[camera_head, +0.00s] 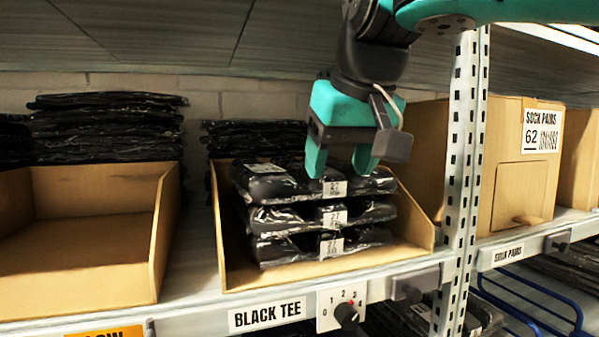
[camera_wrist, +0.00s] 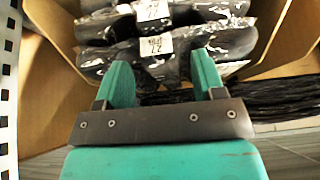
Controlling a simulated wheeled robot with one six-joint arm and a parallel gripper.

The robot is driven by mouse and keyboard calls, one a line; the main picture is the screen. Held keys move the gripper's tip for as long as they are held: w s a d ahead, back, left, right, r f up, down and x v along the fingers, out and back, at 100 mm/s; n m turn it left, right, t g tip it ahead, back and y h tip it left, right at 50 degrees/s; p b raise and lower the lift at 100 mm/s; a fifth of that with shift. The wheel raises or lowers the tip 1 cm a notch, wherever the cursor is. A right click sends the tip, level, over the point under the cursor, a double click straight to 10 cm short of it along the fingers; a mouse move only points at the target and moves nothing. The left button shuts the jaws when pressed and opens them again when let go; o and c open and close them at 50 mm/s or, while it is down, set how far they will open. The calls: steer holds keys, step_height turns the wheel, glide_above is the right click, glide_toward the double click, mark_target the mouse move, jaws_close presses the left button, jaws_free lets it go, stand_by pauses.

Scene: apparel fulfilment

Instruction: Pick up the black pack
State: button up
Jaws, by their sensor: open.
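A stack of three black packs in clear film lies in a cardboard bin (camera_head: 228,262) above the BLACK TEE label. The top black pack (camera_head: 262,180) has a white tag marked 27. My gripper (camera_head: 340,172) is open, with its teal fingers pointing down at the top pack. In the wrist view my gripper (camera_wrist: 163,80) has its two fingers apart on either side of the pack's tag. The top pack (camera_wrist: 185,50) shows between and beyond the fingertips. I cannot tell whether the fingers touch it.
An empty cardboard bin (camera_head: 85,245) stands at the left. A perforated metal post (camera_head: 464,180) rises right of the stack, with a SOCK PAIRS box (camera_head: 505,190) beyond it. More black packs (camera_head: 105,130) are piled behind. A dial (camera_head: 346,314) sits on the shelf edge.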

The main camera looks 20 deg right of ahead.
mark_target(299, 161)
steer(key=w, duration=1.1)
steer(key=shift+w+f, duration=0.1)
steer(key=shift+f, duration=0.05)
steer(key=w, duration=0.2)
steer(key=w+f, duration=0.1)
steer(key=w, duration=0.1)
steer(key=shift+w, duration=0.4)
steer(key=c, duration=0.8)
